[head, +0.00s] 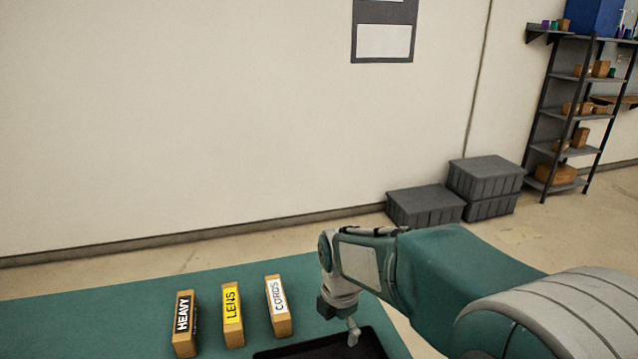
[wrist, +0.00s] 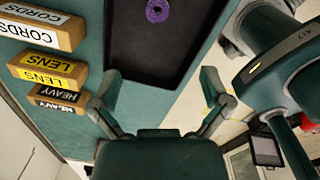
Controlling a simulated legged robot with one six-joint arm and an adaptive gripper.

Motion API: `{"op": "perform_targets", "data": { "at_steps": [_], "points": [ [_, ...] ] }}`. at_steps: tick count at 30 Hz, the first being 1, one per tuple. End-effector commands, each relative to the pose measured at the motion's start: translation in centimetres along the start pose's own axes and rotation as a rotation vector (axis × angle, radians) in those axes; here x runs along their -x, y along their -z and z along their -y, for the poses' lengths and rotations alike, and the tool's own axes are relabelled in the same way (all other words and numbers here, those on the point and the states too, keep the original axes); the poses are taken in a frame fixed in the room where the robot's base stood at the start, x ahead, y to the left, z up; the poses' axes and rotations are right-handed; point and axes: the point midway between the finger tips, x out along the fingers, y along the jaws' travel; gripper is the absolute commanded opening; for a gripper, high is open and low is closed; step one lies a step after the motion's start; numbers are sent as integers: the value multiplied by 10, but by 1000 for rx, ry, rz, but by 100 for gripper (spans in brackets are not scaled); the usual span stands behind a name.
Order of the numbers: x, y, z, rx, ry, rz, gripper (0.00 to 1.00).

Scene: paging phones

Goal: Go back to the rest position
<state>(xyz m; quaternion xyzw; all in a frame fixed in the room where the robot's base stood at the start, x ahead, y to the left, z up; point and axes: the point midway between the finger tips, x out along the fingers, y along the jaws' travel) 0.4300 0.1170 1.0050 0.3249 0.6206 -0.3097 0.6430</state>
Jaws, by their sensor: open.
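My gripper (head: 350,335) hangs from my arm over the right part of the green table (head: 90,315), at the back edge of a dark tray (head: 290,353). In the wrist view my gripper (wrist: 160,92) has its two fingers spread wide with nothing between them. The tray (wrist: 165,60) lies beyond the fingers, and a purple ring (wrist: 157,10) sits in it at the top of the picture. In the head view most of the tray is cut off by the bottom edge and the ring is not seen.
Three labelled wooden blocks stand left of my gripper: HEAVY (head: 185,325), LENS (head: 232,315) and CORDS (head: 278,307). Grey crates (head: 425,206) sit on the floor by the wall. A shelf rack (head: 570,115) stands at the right. The table's left part is clear.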

Motion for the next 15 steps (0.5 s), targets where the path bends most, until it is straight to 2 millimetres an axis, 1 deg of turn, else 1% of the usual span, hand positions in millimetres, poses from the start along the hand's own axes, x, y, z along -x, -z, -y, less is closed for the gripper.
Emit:
{"op": "perform_targets", "data": {
  "at_steps": [1, 6, 12, 15],
  "points": [
    [15, -3, 12, -110, -29, 10, 98],
    [50, -9, 51, -521, -115, 22, 98],
    [81, -9, 99, -1001, -223, 2, 98],
    [92, -6, 123, -1239, -280, -23, 98]
  ]
}}
